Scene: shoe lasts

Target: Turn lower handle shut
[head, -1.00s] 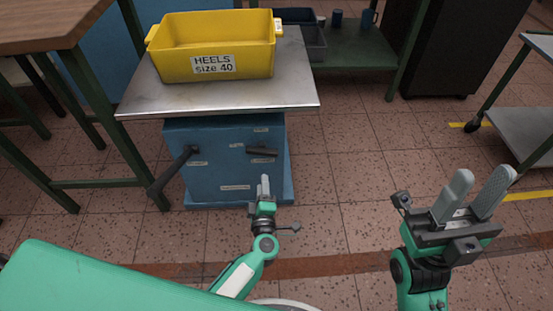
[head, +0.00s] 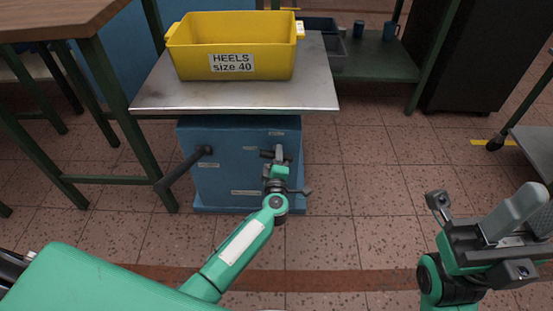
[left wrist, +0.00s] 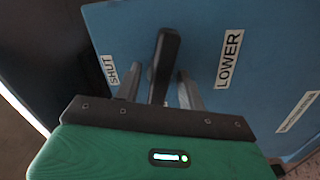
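The lower handle is a black bar on the front of the blue cabinet (head: 225,180); in the head view it (head: 266,154) lies roughly level, partly hidden by my left gripper (head: 279,153). In the left wrist view the handle (left wrist: 166,55) runs between the two fingers of my left gripper (left wrist: 160,92). The fingers are apart, one on each side, with a gap visible. A "LOWER" label (left wrist: 230,58) is right of the handle and a "SHUT" label (left wrist: 109,70) left of it.
A second dark lever (head: 185,167) sticks out at the cabinet's left. A metal top (head: 235,97) overhangs the cabinet and carries a yellow bin (head: 232,65) marked "HEELS size 40". A wooden table (head: 60,18) stands at left. The floor right of the cabinet is clear.

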